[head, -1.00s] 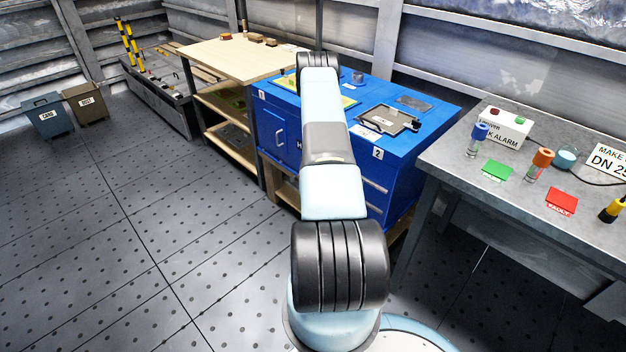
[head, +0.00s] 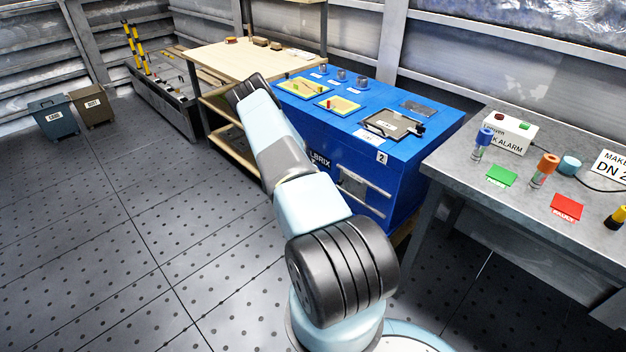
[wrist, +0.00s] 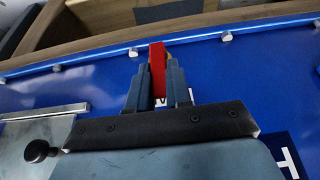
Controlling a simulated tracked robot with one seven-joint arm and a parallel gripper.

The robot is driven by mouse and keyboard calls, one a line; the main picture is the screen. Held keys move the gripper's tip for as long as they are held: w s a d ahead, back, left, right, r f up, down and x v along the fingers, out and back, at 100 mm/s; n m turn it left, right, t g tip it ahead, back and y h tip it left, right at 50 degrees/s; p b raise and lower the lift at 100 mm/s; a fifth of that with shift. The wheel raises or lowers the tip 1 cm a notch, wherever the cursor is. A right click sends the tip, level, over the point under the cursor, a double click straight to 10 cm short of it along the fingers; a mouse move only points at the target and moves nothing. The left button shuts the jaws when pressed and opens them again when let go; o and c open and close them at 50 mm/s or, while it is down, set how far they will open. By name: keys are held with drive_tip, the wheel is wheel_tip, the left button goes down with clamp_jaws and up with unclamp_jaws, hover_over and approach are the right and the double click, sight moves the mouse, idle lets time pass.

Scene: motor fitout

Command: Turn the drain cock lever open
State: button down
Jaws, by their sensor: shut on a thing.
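In the wrist view my gripper (wrist: 157,80) is shut on a red upright bar (wrist: 157,60) that looks like the drain cock lever. A small yellowish part shows just behind its right edge. The fingers stand on either side of the bar, in front of a blue panel. The valve body and the lever's pivot are hidden, so I cannot tell how far the lever is turned. In the head view the gripper and lever are hidden behind my arm, which reaches toward the left end of the blue cabinet (head: 405,152).
A wooden shelf bench (head: 220,58) stands left of the cabinet. A grey worktable (head: 470,185) with cards and bottles is at right. Two bins (head: 52,117) stand far left. The left floor is clear. In the wrist view, bolts and a wooden edge (wrist: 230,15) lie beyond the fingers.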

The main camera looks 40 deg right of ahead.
drive_tip(key=shift+a+f, duration=0.35)
drive_tip(key=shift+a, duration=0.1)
drive_tip(key=c, duration=1.3)
unclamp_jaws()
drive_tip(key=shift+o, duration=1)
drive_tip(key=shift+d, duration=0.1)
drive_tip(key=shift+o, duration=0.3)
drive_tip(key=shift+d+r, duration=0.15)
drive_tip(key=shift+r, duration=0.05)
drive_tip(key=shift+r, duration=0.1)
drive_tip(key=v, duration=1.3)
drive_tip(key=shift+w+r, duration=0.15)
